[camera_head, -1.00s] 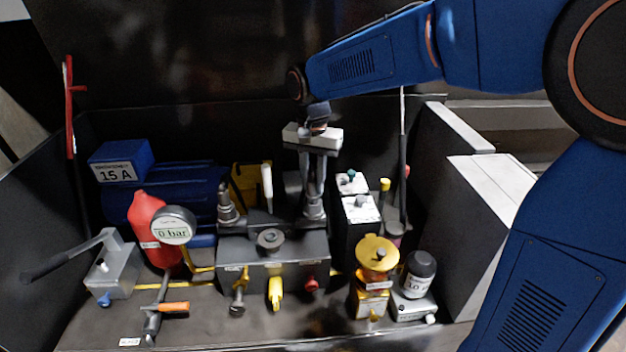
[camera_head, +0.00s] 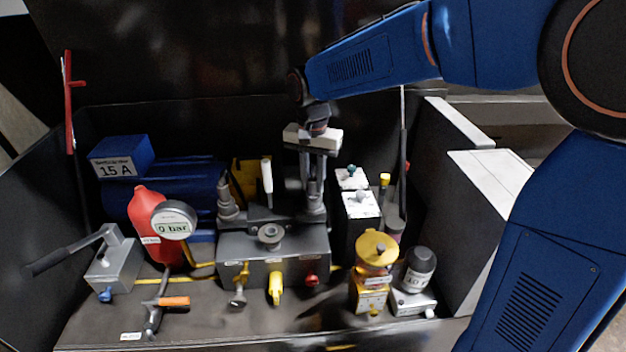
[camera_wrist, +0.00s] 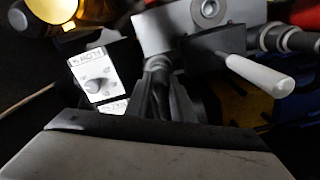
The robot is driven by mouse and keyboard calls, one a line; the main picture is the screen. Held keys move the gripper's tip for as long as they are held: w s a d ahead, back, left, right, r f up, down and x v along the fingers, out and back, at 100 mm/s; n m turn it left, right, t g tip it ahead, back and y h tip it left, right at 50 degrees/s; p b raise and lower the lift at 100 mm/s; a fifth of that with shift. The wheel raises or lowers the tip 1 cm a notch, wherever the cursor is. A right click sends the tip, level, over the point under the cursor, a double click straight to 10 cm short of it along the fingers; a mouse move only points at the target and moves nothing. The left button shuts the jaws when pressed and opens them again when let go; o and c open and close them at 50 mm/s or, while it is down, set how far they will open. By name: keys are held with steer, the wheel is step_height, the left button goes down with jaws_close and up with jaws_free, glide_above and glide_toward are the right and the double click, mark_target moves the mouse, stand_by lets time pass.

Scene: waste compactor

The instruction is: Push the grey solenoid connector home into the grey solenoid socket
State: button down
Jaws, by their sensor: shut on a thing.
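My gripper (camera_head: 313,208) points down over the back right of the grey valve block (camera_head: 250,274). Its fingers are shut on the grey solenoid connector, a small grey piece (camera_wrist: 158,64) at the fingertips in the wrist view. The connector is at the right end of the block, close to its top. The grey solenoid socket is hidden beneath the connector and fingers. I cannot tell how deep the connector sits in it.
A white-handled lever (camera_head: 267,178) stands left of my gripper, and a grey fitting (camera_head: 228,205) is farther left. A black box with white dial plates (camera_head: 361,206) is close on the right. The yellow-capped unit (camera_head: 376,250) stands in front right.

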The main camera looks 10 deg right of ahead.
steer(key=c, duration=1.5)
jaws_free()
steer(key=shift+o, duration=0.2)
steer(key=shift+c, duration=0.4)
steer(key=shift+r, duration=3.5)
